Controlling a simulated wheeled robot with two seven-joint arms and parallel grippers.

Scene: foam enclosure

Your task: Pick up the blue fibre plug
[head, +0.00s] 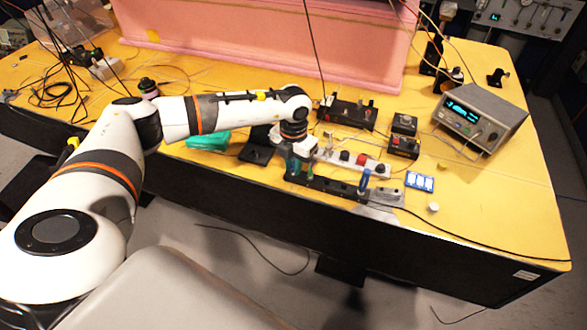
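A small upright blue piece (365,181), which looks like the blue fibre plug, stands at the right end of a black rail (330,187) near the table's front edge. It is too small to make out detail. My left arm reaches in from the left, and my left gripper (294,166) points down at the rail's left end, left of the blue piece and apart from it. A dark green shape shows at the fingertips; I cannot tell whether it is held. The finger opening is not clear. My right gripper is not in view.
A white bar with red and black knobs (352,158) lies behind the rail. A blue tray with white parts (419,181) and a white cap (433,208) lie to the right. A grey instrument (480,118) and pink foam wall (270,40) stand behind. The front right table (500,220) is mostly clear.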

